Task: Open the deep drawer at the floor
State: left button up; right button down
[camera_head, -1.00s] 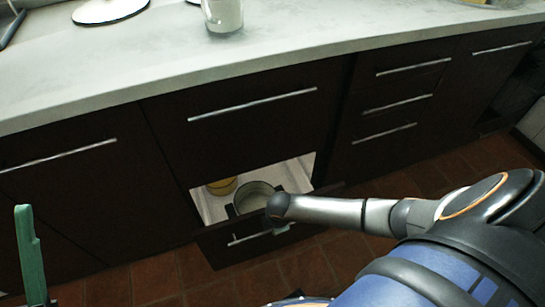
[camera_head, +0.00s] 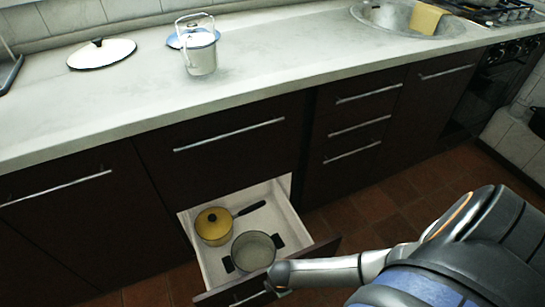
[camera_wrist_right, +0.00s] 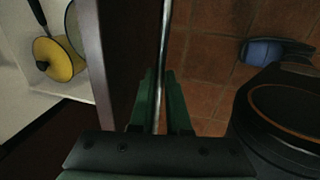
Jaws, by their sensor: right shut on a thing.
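The deep drawer (camera_head: 284,212) at the floor stands pulled out from the dark cabinet, with its white inside in view. In the head view my right wrist hides most of the gripper, at the drawer's front right. My left gripper is not in view.
Closed cabinet fronts flank the drawer. The tiled floor (camera_head: 375,205) to the right is clear.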

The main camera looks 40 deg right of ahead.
jog(key=shift+s+a+p, duration=0.2)
jog(key=shift+s+p, duration=0.05)
jog(key=shift+s, duration=0.45)
jog(key=shift+s+a+p, duration=0.2)
jog(key=shift+s, duration=0.45)
jog(key=c, duration=1.2)
grip_release()
jog(key=shift+o, duration=0.2)
notch_tip(320, 180, up, 12)
jog(key=s+p, duration=0.2)
jog(key=p, duration=0.4)
jog(key=shift+s+a+r, duration=0.15)
jog(key=shift+s+a, duration=0.05)
jog(key=shift+a, duration=0.05)
